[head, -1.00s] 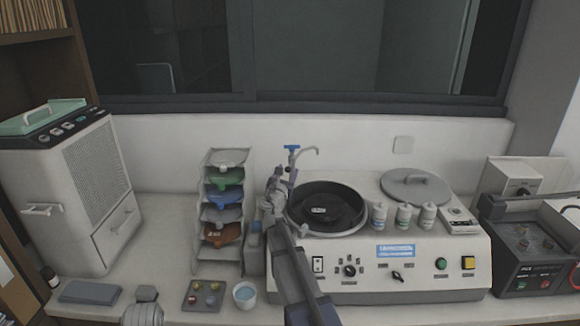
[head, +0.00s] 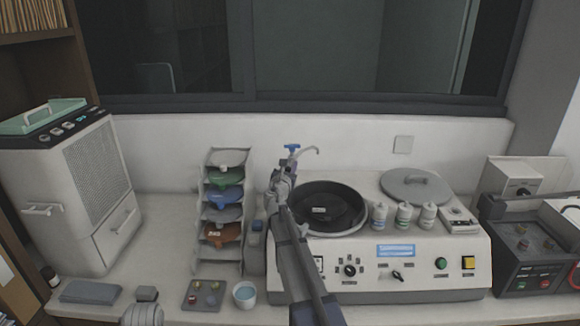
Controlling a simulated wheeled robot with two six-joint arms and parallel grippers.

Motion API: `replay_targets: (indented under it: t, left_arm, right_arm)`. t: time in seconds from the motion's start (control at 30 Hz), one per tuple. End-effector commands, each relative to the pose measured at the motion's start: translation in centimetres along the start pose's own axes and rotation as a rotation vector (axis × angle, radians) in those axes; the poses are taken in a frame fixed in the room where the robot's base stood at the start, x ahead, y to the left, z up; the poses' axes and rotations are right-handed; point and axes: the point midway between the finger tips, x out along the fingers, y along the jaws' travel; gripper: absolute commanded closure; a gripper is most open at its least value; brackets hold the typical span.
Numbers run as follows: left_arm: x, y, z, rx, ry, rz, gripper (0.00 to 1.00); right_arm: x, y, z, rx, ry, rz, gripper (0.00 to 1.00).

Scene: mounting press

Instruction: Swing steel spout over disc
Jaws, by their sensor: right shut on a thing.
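The steel spout (head: 310,151) is a thin bent tube under a blue tap handle (head: 292,147), at the back left of the white machine. Its tip points right, behind the black round bowl (head: 345,196). The disc appears to be the dark wheel inside the bowl, with a small pale label (head: 319,210). My right gripper (head: 287,169) is shut at the spout's lower part; its fingers hide the exact contact. A grey ribbed piece at the bottom edge (head: 143,314) seems to be my left gripper; its jaws cannot be made out.
Several bottles (head: 403,216) and a round grey lid (head: 416,187) stand on the machine's right. A rack of coloured trays (head: 226,200) stands left of my right arm. A white cup (head: 245,294) and a small tray (head: 204,295) lie in front. The left worktop is partly clear.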

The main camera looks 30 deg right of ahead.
Motion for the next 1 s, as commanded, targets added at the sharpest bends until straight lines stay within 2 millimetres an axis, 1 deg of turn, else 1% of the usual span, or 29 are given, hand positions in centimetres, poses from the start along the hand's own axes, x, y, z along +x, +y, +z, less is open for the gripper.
replay_targets:
  t: [0.03,0.13,1.0]
  left_arm:
    - [0.0,0.0,0.0,0.0,0.0,0.0,0.5]
    - [0.0,0.0,0.0,0.0,0.0,0.0,0.5]
    - [0.0,0.0,0.0,0.0,0.0,0.0,0.5]
  right_arm:
    - [-0.02,0.0,0.0,0.0,0.0,0.0,0.88]
    - [-0.02,0.0,0.0,0.0,0.0,0.0,1.0]
    - [-0.03,-0.01,0.0,0.0,0.0,0.0,1.0]
